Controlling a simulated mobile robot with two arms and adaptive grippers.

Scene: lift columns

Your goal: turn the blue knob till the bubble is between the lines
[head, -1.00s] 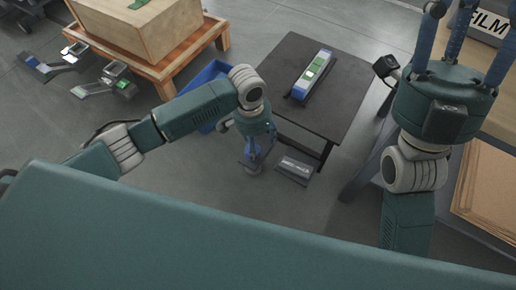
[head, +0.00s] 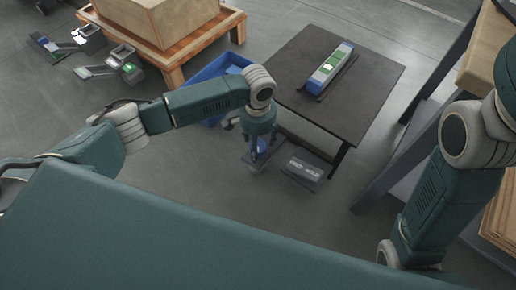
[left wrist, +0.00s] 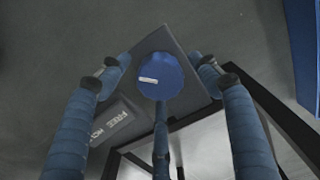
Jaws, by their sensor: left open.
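The blue knob (left wrist: 158,78) is round with a small white mark on its top. It sits on a dark plate (left wrist: 180,45) low by the table's front leg. My left gripper (head: 257,158) hangs over it, pointing down. In the left wrist view its blue fingers are spread around the knob with gaps at the sides; I cannot tell whether the lower finger touches it. A blue and silver spirit level (head: 322,78) with a green window lies on the dark table (head: 365,95). The bubble's place against the lines is too small to read. My right gripper is outside the frames.
A blue bin (head: 212,72) stands left of the table. A wooden crate (head: 165,25) on a pallet is at the back left, with grey devices (head: 90,35) on the floor beside it. A workbench (head: 485,60) is at the right.

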